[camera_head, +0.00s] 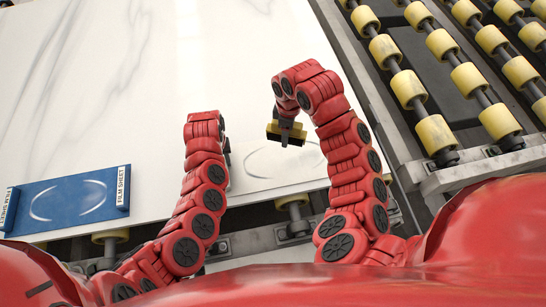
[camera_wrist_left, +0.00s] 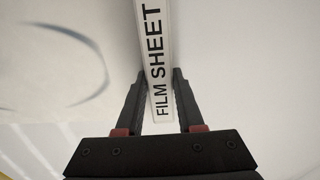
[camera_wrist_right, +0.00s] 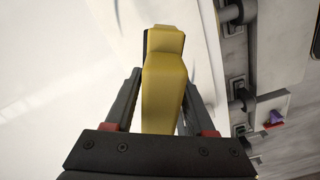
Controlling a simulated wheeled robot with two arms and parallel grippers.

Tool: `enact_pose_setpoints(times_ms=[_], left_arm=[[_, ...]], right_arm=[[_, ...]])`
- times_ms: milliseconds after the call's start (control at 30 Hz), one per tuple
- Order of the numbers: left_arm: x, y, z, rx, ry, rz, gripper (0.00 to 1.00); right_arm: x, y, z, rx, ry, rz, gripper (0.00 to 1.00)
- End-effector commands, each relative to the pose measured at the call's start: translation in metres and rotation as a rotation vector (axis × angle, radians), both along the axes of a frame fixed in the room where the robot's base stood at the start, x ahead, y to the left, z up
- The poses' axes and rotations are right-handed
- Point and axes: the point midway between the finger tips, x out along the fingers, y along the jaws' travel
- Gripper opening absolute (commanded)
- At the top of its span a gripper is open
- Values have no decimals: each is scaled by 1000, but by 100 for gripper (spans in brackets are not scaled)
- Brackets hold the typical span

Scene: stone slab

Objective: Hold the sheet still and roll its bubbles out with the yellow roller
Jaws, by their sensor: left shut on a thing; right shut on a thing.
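A clear film sheet (camera_head: 262,178) lies on the pale stone slab (camera_head: 100,120), with a faint oval bubble outline on it. A dark curved bubble line also shows on the sheet in the left wrist view (camera_wrist_left: 50,85). My left gripper (camera_wrist_left: 160,95) is shut on the sheet's white edge strip, labelled FILM SHEET; in the head view my left arm mostly hides this grip. My right gripper (camera_wrist_right: 162,90) is shut on the yellow roller (camera_wrist_right: 163,95). In the head view the roller (camera_head: 287,128) is at the sheet's far side; I cannot tell whether it touches.
A blue film sheet (camera_head: 65,203) with white labelled end strips and oval marks lies at the slab's left front. A conveyor with several yellow rollers (camera_head: 410,90) runs along the right. The slab's far area is clear.

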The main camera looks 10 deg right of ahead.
Motion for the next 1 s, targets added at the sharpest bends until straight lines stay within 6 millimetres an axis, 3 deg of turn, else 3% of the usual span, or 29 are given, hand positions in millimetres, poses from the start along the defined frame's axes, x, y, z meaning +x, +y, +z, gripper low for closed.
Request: enact_pose_setpoints(times_ms=[367,1000], left_arm=[[0,0,0,0,0,0,0],[0,0,0,0,0,0,0]], right_arm=[[0,2,0,0,-1,1,10],[-16,68,0,1,0,2,10]])
